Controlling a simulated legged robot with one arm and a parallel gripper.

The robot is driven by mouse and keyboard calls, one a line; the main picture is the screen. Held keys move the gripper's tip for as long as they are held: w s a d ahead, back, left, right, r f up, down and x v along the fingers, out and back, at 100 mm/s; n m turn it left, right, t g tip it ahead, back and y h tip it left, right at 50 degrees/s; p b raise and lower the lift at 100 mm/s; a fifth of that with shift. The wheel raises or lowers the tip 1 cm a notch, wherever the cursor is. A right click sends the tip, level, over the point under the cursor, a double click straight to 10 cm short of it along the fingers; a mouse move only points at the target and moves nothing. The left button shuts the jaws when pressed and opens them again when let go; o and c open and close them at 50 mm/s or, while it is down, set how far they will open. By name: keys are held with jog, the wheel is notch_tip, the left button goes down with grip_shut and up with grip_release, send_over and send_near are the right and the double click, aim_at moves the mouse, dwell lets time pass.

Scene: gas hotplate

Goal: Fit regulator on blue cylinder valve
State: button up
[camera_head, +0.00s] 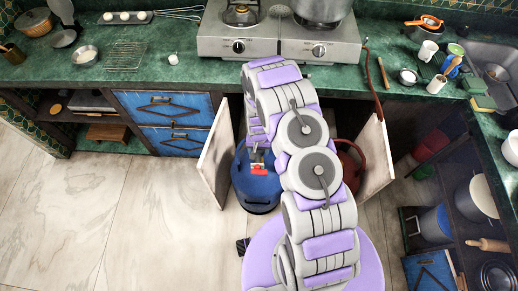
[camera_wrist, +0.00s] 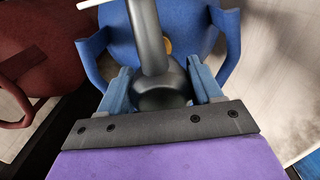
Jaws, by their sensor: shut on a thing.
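The blue cylinder (camera_head: 256,190) stands on the floor in the open cupboard under the hotplate, between two white doors. In the wrist view its blue collar (camera_wrist: 232,45) lies just beyond my fingers. A small gold-coloured part, perhaps the valve (camera_wrist: 167,46), is partly hidden behind a dark grey stem. My gripper (camera_wrist: 161,92) has its two blue fingers shut on the dark grey regulator (camera_wrist: 158,98), above the cylinder. A small red part (camera_head: 259,171) shows at the cylinder's top in the head view. I cannot tell whether the regulator touches the valve.
A red cylinder (camera_head: 350,165) stands to the right, partly hidden by my arm, and shows in the wrist view (camera_wrist: 40,60). Open white doors (camera_head: 216,155) and (camera_head: 375,158) flank the cupboard. An orange-red hose (camera_head: 368,80) hangs from the hotplate (camera_head: 280,40). Floor at left is clear.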

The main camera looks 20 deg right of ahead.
aim_at(259, 155)
jog(key=shift+f, duration=0.7)
jog(key=shift+d+f+b, duration=0.25)
jog(key=shift+f+b, duration=0.25)
jog(key=shift+f, duration=0.8)
jog(key=shift+a+f, duration=0.15)
jog(key=shift+f, duration=0.3)
jog(key=shift+r, duration=0.1)
jog(key=shift+f+b, duration=0.65)
jog(key=shift+f, duration=0.6)
dwell(1.0)
jog(key=o, duration=1.5)
jog(key=shift+s, duration=0.1)
jog(key=shift+c, duration=0.2)
